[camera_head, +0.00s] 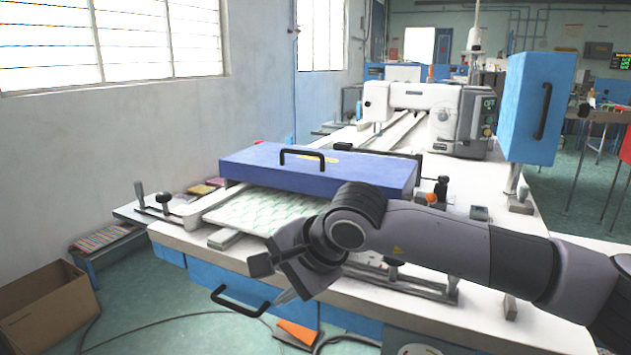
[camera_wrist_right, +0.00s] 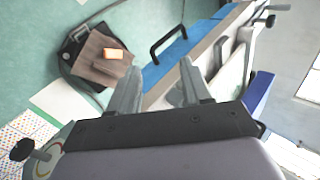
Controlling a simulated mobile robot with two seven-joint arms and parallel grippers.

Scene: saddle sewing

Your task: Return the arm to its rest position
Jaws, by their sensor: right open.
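My right arm comes in from the right in the head view and reaches across the front of the sewing table. My right gripper (camera_head: 286,296) hangs over the table's front edge, pointing down and partly hidden by its own wrist. In the wrist view my right gripper (camera_wrist_right: 160,74) has its two fingers apart, with nothing between them. My left arm and gripper do not show in the head view.
The sewing table (camera_head: 480,240) carries a blue cover (camera_head: 350,172) with a black handle, above a white-green patterned sheet (camera_head: 255,209). The sewing machine (camera_head: 425,110) stands behind. A black drawer handle (camera_head: 232,305) juts out near the gripper. A cardboard box (camera_head: 50,310) sits on the floor at left.

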